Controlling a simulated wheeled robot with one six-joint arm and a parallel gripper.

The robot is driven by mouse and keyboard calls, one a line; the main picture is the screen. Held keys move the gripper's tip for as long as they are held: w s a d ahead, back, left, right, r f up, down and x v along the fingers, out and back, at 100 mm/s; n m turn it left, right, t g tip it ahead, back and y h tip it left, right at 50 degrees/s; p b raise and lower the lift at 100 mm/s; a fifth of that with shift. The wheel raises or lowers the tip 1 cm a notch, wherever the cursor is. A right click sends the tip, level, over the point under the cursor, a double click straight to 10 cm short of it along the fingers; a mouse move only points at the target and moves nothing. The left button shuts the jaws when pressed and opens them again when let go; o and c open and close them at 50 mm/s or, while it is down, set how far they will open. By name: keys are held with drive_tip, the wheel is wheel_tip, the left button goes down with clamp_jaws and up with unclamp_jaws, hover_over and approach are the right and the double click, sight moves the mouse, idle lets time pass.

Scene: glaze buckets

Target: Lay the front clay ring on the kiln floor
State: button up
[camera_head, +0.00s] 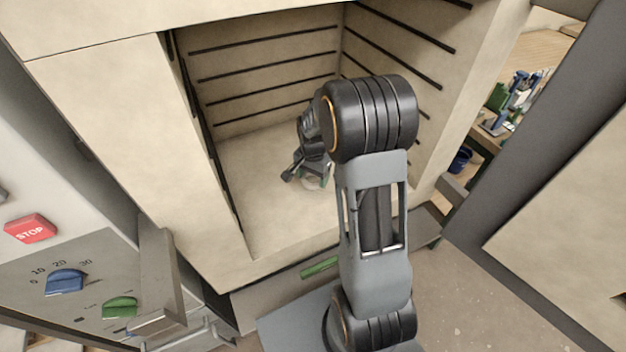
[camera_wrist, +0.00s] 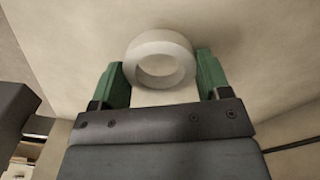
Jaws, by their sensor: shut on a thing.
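The pale clay ring (camera_wrist: 160,40) sits between the two green fingers of my gripper (camera_wrist: 161,75) in the wrist view, which is shut on it. In the head view my gripper (camera_head: 315,174) is inside the open kiln, low over the kiln floor (camera_head: 258,200), partly hidden by my arm. A small part of the ring (camera_head: 314,185) shows below the fingers. The ring is at or just above the floor; I cannot tell whether it touches. A pale surface fills the background of the wrist view behind the ring.
The kiln walls (camera_head: 265,90) carry dark horizontal slots on the back and right. The kiln floor is clear left of my gripper. A control panel (camera_head: 90,285) with a red STOP button (camera_head: 30,228) is at left. A workbench with tools (camera_head: 505,105) stands at far right.

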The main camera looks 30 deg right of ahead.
drive_tip(key=shift+f, duration=1.05)
drive_tip(key=shift+f, duration=0.15)
drive_tip(key=o, duration=0.9)
wheel_tip(320, 180, up, 12)
drive_tip(key=f, duration=0.1)
drive_tip(key=s+a+r+n+t, duration=0.1)
drive_tip(key=s+a+r+n, duration=0.1)
drive_tip(key=s, duration=0.3)
drive_tip(key=s+a+r+n+t, duration=0.1)
drive_tip(key=s+a+n, duration=0.3)
drive_tip(key=s+n, duration=0.1)
drive_tip(key=s+a+r+n+t+p, duration=0.1)
drive_tip(key=s+a+r+n, duration=0.1)
drive_tip(key=s, duration=0.4)
drive_tip(key=shift+a+r+n, duration=0.3)
drive_tip(key=shift+a+n, duration=0.2)
drive_tip(key=shift+n, duration=0.7)
drive_tip(key=shift+w, duration=0.1)
